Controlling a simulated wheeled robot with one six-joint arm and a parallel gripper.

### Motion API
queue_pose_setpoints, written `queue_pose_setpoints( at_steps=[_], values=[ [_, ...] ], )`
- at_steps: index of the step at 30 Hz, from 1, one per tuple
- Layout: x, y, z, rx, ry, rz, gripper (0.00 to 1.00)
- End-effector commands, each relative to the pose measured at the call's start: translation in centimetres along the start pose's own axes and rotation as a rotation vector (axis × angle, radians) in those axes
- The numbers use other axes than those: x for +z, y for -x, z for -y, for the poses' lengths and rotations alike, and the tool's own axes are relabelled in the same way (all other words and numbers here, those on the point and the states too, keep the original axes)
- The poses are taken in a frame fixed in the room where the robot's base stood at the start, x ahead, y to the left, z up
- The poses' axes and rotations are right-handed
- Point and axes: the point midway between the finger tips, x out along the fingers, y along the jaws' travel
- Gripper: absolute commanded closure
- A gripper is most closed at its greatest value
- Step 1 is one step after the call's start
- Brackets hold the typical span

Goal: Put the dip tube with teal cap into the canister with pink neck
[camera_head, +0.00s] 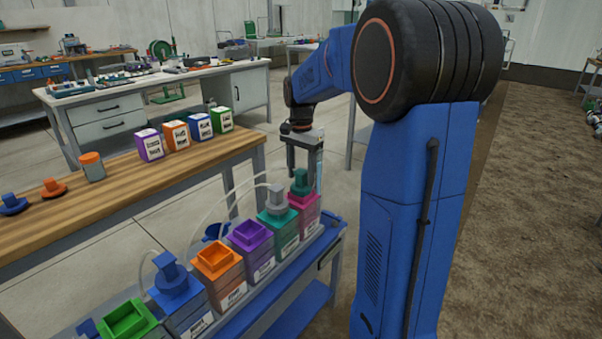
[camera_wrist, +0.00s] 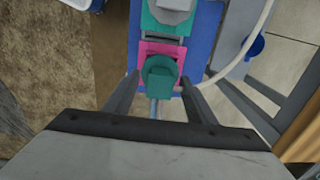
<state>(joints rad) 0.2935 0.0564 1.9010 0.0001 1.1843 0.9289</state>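The pink canister (camera_head: 306,210) stands at the far right end of the row on the blue cart. The teal cap (camera_head: 300,183) sits upright at its neck; the tube below the cap is hidden. In the wrist view the teal cap (camera_wrist: 160,77) covers most of the pink neck (camera_wrist: 144,66). My gripper (camera_head: 305,178) points down over this canister. Its fingers are spread wide, with visible gaps to the cap on both sides in the wrist view (camera_wrist: 158,103). It holds nothing.
Beside it stand teal (camera_head: 278,231), purple (camera_head: 251,242), orange (camera_head: 218,268), blue (camera_head: 181,297) and green (camera_head: 128,322) canisters. A grey cap (camera_head: 276,200) is in the teal one, a blue cap (camera_head: 170,273) in the blue one. Pale hoses arch behind. A wooden bench (camera_head: 130,190) holds small boxes.

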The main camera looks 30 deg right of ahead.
Motion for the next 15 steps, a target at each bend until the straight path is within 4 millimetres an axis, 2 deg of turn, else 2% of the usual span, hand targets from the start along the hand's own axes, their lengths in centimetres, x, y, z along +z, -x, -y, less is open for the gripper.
queue_pose_setpoints(
  at_steps=[8,11,15],
  values=[
    [0.0,0.5,0.0,-0.001,0.000,-0.001,0.49],
    [0.0,1.6,0.0,-0.002,0.000,-0.001,0.49],
    [-0.1,4.1,0.1,-0.003,0.000,-0.002,0.49]
  ],
)
